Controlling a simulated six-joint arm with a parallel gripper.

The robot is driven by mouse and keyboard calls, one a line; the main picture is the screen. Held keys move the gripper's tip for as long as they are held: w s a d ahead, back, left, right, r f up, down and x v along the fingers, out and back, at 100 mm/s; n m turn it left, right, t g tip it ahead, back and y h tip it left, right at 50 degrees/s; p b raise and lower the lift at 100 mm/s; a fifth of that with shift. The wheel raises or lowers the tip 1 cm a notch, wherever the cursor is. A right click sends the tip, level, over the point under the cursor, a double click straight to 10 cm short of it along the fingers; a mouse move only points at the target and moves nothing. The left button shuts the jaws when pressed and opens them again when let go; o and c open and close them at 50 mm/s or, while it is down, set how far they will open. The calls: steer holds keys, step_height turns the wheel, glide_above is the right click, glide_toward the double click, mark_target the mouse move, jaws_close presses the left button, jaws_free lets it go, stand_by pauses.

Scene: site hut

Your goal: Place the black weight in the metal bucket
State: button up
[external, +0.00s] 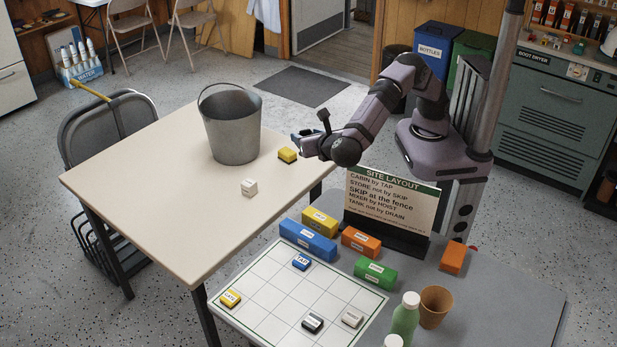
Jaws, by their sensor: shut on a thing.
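The metal bucket (232,130) stands upright on the cream table, with its handle raised. Its inside bottom is hidden. My gripper (300,142) is over the table's right edge, to the right of the bucket and apart from it. It is shut on a small dark thing, which seems to be the black weight; its outline blends with the fingers. A yellow block (288,155) is just below and left of the gripper tip; I cannot tell whether they touch.
A white cube (249,187) sits on the cream table (150,180) in front of the bucket. A grey table at the front right holds a grid board (270,285), several coloured blocks, a sign (392,200), a green bottle (405,320) and a brown cup (435,306). The cream table's left side is clear.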

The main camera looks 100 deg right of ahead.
steer(key=s+a+f+n+t+y+b, duration=0.2)
steer(key=a+n+t, duration=0.3)
steer(key=a, duration=0.8)
steer(key=n+t+y+b, duration=0.5)
steer(key=n+y+b, duration=0.1)
steer(key=n+y, duration=0.45)
glide_above(424, 283)
steer(key=w+a, duration=0.2)
steer(key=a, duration=0.1)
step_height(424, 283, down, 10)
steer(key=shift+y, duration=0.35)
steer(key=shift+s+d+f, duration=0.1)
steer(key=shift+f, duration=2.5)
steer(key=shift+s+d+f, duration=0.1)
steer(key=shift+f, duration=2.5)
steer(key=shift+f, duration=0.1)
steer(key=o, duration=1.4)
steer(key=v, duration=1.2)
steer(key=shift+f, duration=0.15)
steer(key=shift+s, duration=0.1)
steer(key=shift+c, duration=0.8)
